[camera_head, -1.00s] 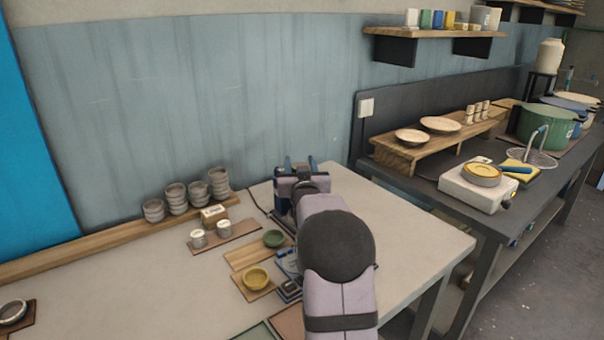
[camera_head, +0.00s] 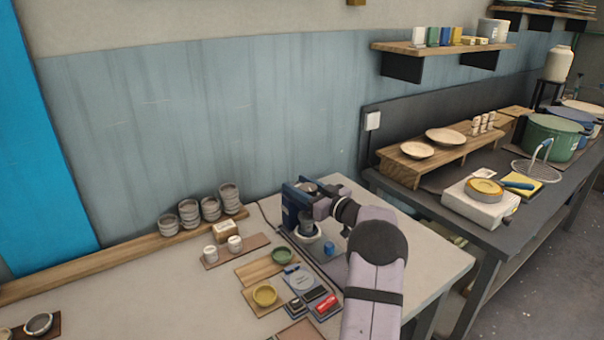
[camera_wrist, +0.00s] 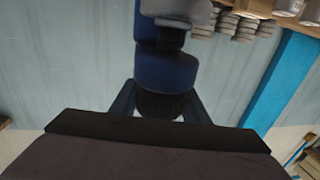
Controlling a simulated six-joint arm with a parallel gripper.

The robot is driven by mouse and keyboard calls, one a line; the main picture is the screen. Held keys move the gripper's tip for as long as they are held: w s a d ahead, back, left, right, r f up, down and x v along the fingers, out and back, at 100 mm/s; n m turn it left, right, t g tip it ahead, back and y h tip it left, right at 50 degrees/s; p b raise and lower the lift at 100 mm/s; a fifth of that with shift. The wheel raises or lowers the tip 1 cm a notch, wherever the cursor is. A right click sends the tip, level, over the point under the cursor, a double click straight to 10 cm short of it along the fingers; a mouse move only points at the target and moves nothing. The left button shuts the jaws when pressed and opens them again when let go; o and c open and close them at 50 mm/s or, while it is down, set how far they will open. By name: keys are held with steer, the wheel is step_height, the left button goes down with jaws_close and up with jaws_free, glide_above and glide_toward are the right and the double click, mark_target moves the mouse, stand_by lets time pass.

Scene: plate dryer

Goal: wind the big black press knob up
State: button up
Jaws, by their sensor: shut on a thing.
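The blue press (camera_head: 291,204) stands at the back right of the pale table, and my arm reaches it from the front right. In the wrist view the big black press knob (camera_wrist: 160,104) sits between my two fingers, below the blue press body (camera_wrist: 166,70) in the picture. My gripper (camera_wrist: 159,100) is shut on the knob, one finger on each side. In the head view my gripper (camera_head: 318,203) is at the upper part of the press, where it and my wrist partly hide the knob.
Stacked grey cups (camera_head: 211,209) stand on a wooden board to the left. A dark bench (camera_head: 440,205) stands at the right.

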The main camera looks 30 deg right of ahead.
mark_target(308, 192)
steer(key=shift+a+r+n+g+y+p, duration=0.15)
steer(key=shift+n+g+y+p, duration=0.15)
steer(key=shift+n+y, duration=0.45)
steer(key=shift+a+r+n+g+y+p, duration=0.2)
steer(key=shift+n+y, duration=0.25)
steer(key=shift+y, duration=0.6)
steer(key=shift+s+a+f+n+y, duration=0.15)
steer(key=shift+n+y, duration=0.25)
steer(key=shift+y, duration=0.2)
steer(key=shift+a+n+g+y, duration=0.1)
steer(key=shift+n+g+y, duration=0.2)
steer(key=shift+g+y, duration=0.15)
steer(key=o, duration=1.1)
steer(key=shift+c, duration=0.2)
steer(key=shift+f, duration=0.1)
steer(key=shift+s+d, duration=0.3)
steer(key=shift+s, duration=0.1)
steer(key=b+v, duration=0.2)
steer(key=v, duration=0.4)
steer(key=shift+s, duration=0.2)
